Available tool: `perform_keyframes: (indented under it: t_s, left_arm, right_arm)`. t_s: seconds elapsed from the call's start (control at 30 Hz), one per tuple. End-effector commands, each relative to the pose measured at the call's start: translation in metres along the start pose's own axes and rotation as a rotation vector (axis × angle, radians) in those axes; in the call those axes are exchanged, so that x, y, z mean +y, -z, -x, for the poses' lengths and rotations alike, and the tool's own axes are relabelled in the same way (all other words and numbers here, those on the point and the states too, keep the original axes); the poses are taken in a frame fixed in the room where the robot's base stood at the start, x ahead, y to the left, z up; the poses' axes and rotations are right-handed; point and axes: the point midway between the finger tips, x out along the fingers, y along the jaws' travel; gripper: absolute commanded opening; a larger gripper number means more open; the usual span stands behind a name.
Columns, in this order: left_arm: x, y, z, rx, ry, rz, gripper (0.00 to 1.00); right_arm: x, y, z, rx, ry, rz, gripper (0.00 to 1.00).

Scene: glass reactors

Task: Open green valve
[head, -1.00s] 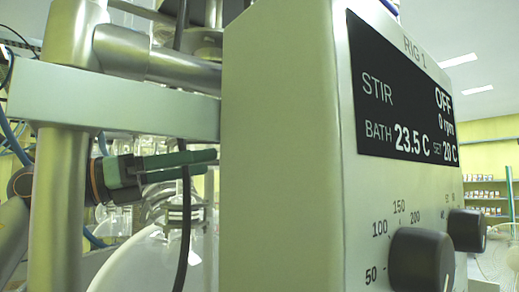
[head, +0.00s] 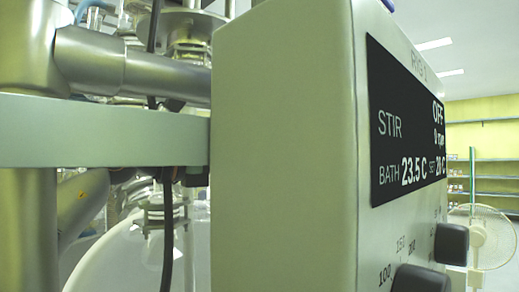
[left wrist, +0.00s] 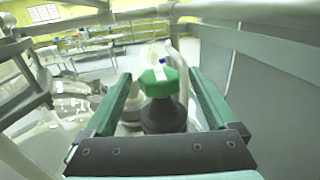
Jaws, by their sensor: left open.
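The green valve (left wrist: 158,82) shows in the left wrist view as a faceted green cap on a dark collar. My left gripper (left wrist: 158,74) is open, with one green finger on each side of the valve. I see gaps beside the valve and cannot tell whether either finger touches it. My right gripper is in neither view.
A control box (head: 282,150) with a display and knobs (head: 451,243) fills the middle of the head view. A metal bar (head: 100,130) runs into its left side. Round glassware (head: 120,258) and a dark cable sit below. A fan (head: 487,237) stands at right.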

Motion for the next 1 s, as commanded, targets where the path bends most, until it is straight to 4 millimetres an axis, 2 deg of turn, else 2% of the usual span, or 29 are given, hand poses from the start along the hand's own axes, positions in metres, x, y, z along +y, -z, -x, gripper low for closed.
perform_keyframes:
  t_s: [0.1,0.2,0.5,1.0]
  left_arm:
    - [0.000,-0.001,-0.013,0.001,0.001,0.002,0.92]
    - [0.000,0.000,-0.018,0.000,0.000,0.002,0.92]
    - [0.000,0.001,-0.019,0.000,0.000,0.001,0.91]
    - [0.000,0.000,-0.019,-0.001,0.000,0.001,0.34]
  right_arm:
    - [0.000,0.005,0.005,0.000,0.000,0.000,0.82]
    - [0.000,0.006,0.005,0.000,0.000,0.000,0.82]
    - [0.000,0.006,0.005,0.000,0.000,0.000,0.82]
    - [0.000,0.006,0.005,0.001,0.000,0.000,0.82]
